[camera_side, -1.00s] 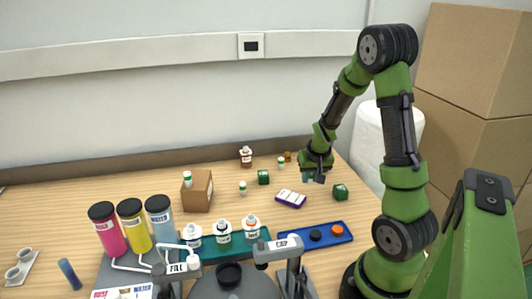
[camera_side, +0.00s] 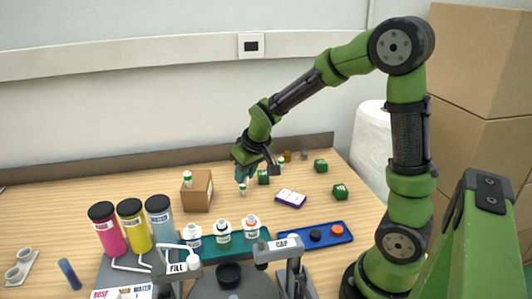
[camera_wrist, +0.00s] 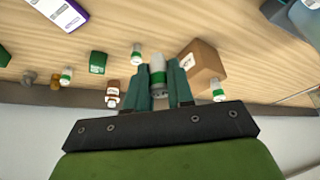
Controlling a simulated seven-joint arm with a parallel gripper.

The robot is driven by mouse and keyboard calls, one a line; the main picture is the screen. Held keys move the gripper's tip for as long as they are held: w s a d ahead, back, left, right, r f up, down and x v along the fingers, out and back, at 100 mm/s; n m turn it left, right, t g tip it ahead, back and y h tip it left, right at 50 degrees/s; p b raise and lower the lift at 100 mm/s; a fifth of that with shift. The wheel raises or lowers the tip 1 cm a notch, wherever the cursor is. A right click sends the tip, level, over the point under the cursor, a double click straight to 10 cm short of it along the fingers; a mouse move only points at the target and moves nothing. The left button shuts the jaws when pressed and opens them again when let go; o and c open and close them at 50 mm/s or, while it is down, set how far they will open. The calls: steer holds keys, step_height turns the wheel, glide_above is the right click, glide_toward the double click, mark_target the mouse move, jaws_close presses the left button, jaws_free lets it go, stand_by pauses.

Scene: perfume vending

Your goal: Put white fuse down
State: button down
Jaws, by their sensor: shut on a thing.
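My gripper (camera_side: 243,175) is over the middle of the table, left of the green cube. In the wrist view its two teal fingers (camera_wrist: 158,84) are shut on a white cylinder with a green band (camera_wrist: 157,77), taken to be the white fuse. Its far end lies between the fingers, and the gripper hides part of it. A similar small white-and-green vial (camera_wrist: 137,52) stands close beside it on the table; it also shows just under the fingers in the side view (camera_side: 242,189). I cannot tell whether the held piece touches the table.
A brown-and-white bottle (camera_wrist: 112,94) is close by. Filling machinery (camera_side: 180,265) occupies the front.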

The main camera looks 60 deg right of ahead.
steer(key=w+a+r+n, duration=0.1)
steer(key=w+a+r, duration=0.1)
steer(key=a, duration=0.1)
glide_above(197, 175)
steer(key=s, duration=0.2)
steer(key=shift+w+a+f+y, duration=0.1)
steer(key=shift+w+f+y, duration=0.05)
steer(key=shift+f, duration=0.35)
steer(key=shift+w+f+y, duration=0.1)
steer(key=shift+f+y, duration=0.05)
steer(key=shift+f, duration=0.3)
steer(key=shift+w+f, duration=0.15)
steer(key=shift+f, duration=1.6)
steer(key=c, duration=1)
jaws_free()
steer(key=shift+f, duration=0.15)
